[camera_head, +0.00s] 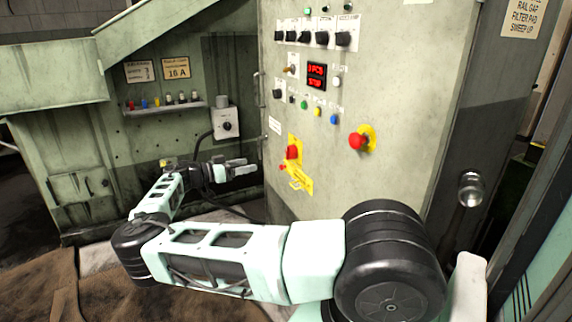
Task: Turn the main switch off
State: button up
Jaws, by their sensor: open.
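A grey-green control cabinet (400,100) fills the middle of the view. Low on its front is a yellow plate with a red switch handle (292,152), which looks like the main switch. A yellow tag and a small red piece sit at the plate's lower end. The handle's exact angle is too small to read. My gripper (246,168) is open and empty, left of the yellow plate and apart from it in the picture. Its fingers point right toward the cabinet. How far it is in depth from the cabinet is hard to tell.
A red mushroom button (358,140) on a yellow ring sits right of the switch. Black knobs, coloured buttons and a red lit display (317,76) are above. A grey box with a black rotary knob (227,124) is on the back wall, behind my gripper. A shelf (165,108) holds small coloured items.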

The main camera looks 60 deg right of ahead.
aim_at(287, 154)
jog(key=shift+h, duration=0.4)
jog(key=x, duration=1.6)
jog(key=shift+w+d+f, duration=0.15)
jog(key=shift+d+f, duration=0.1)
jog(key=shift+d, duration=0.25)
jog(key=c, duration=1)
